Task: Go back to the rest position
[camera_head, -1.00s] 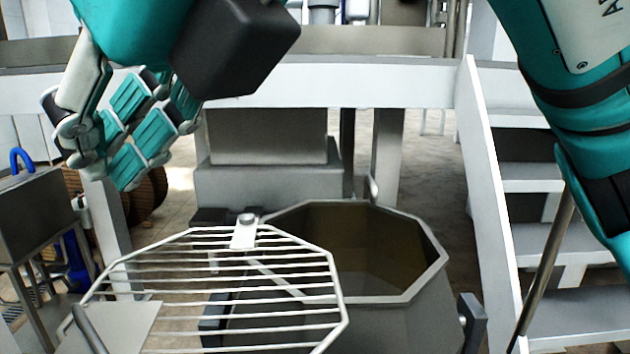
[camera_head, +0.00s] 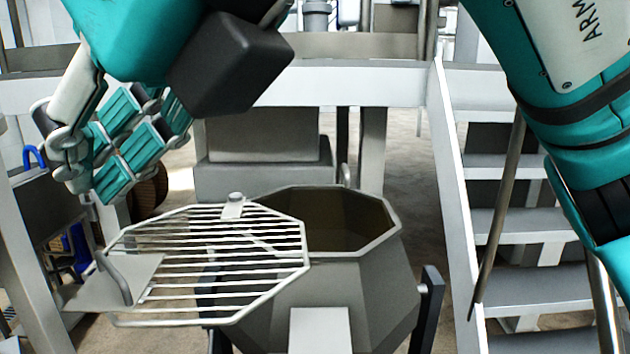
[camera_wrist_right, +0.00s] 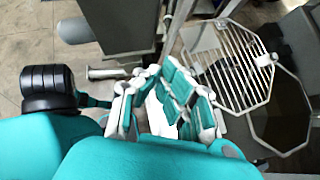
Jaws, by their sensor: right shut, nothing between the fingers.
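My right gripper (camera_head: 135,150) hangs at the upper left of the head view, with its teal-padded fingers together and nothing between them. It is above and to the left of the slatted grid lid (camera_head: 225,265), and looks apart from it. In the right wrist view the same gripper (camera_wrist_right: 168,100) is shut and empty, with the grid (camera_wrist_right: 232,70) to its right. The grid lies swung aside, partly over the rim of the grey many-sided kettle (camera_head: 345,290). The kettle's mouth is largely uncovered. My left gripper is not in view.
White stairs (camera_head: 520,225) with a railing stand at the right. A white platform beam (camera_head: 350,85) runs across behind the kettle. A grey stand (camera_head: 50,200) is at the left edge. Floor shows between kettle and stairs.

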